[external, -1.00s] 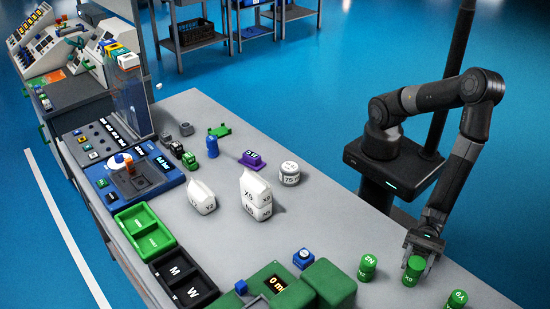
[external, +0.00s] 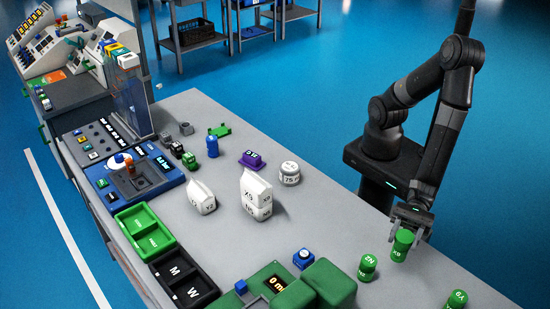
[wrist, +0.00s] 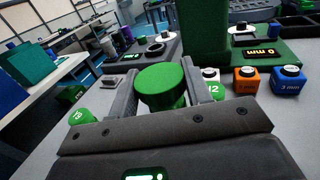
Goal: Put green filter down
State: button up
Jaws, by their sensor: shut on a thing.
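The green filter (external: 403,245), a small green cylinder with white marking, is held between the fingers of my gripper (external: 405,224). In the external view it appears raised above the grey table near its right edge. In the wrist view the filter's round green top (wrist: 160,84) sits between the two dark fingers, and its lower part is mostly hidden. A second green cylinder (external: 367,268) stands on the table just left of it. A third green cylinder (external: 457,300) stands at the lower right, partly cut off by the frame.
A green machine with a display (external: 276,283) and a small blue cube (external: 304,257) lie to the left. Orange (wrist: 247,79) and blue (wrist: 288,81) cubes show in the wrist view. White bags (external: 257,196) stand mid-table. The table's right edge is close to my gripper.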

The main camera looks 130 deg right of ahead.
jog(key=w+d+r+m+h, duration=0.2)
jog(key=d+m+h, duration=0.15)
jog(key=d, duration=0.55)
jog(key=w+d+r+m+h, duration=0.25)
jog(key=d+h, duration=0.25)
jog(key=d, duration=0.4)
jog(key=w+d+r+m+h, duration=0.1)
jog(key=d+r+m+h, duration=0.1)
jog(key=d+h, duration=0.5)
jog(key=s+d+m+g+h, duration=0.3)
jog(key=d+m+g, duration=0.1)
jog(key=d, duration=0.4)
jog(key=s+d+m+g+h, duration=0.25)
jog(key=s+d+g, duration=0.2)
jog(key=d, duration=0.35)
jog(key=s+d+m+g+h, duration=0.2)
jog(key=s+d+m+g, duration=0.1)
jog(key=d+m+g, duration=0.3)
jog(key=shift+n+t, duration=0.65)
jog(key=shift+n, duration=0.1)
jog(key=shift+d+f, duration=0.2)
jog(key=shift+f, duration=1)
jog(key=shift+d+f, duration=0.25)
jog(key=shift+f, duration=0.9)
jog(key=shift+d+f, duration=0.2)
jog(key=shift+f, duration=1)
